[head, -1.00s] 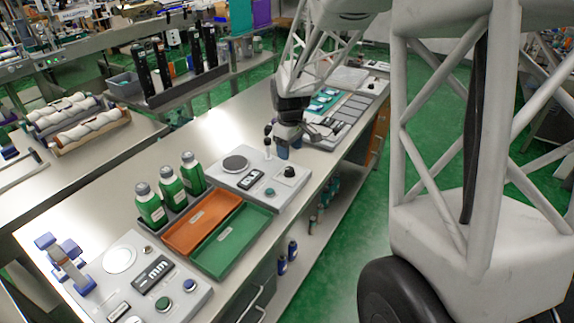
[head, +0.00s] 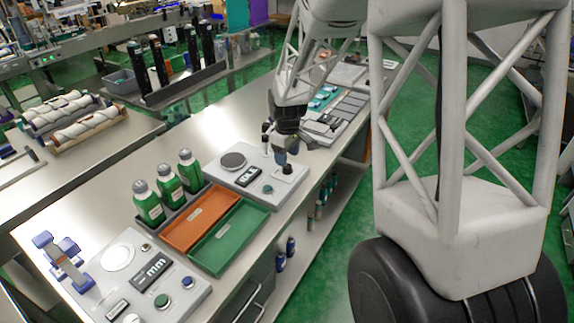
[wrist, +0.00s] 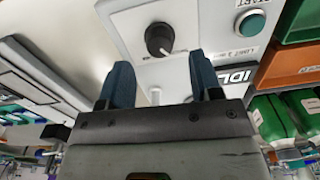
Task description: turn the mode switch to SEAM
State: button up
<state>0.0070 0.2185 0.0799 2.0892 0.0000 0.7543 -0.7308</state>
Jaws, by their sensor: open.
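The mode switch is a round black knob (wrist: 159,38) with a white pointer mark, on the pale panel of the sleeve applicator (head: 222,178). In the wrist view the mark points down and slightly right; I cannot read any position labels around it. My gripper (wrist: 160,80) is open, with its two blue fingers apart and nothing between them. The knob shows just beyond the fingertips, roughly centred between them. In the head view my gripper (head: 282,156) hangs over the panel's right end, close to the knob (head: 288,169); contact cannot be told.
A round plate (head: 233,160) and a small upright post stand behind. Orange (head: 187,232) and green (head: 212,252) trays and green bottles (head: 168,180) lie nearer left.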

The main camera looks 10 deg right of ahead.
aim_at(287, 168)
jog(key=shift+f, duration=2.1)
jog(key=c, duration=0.9)
jog(key=shift+c, duration=0.2)
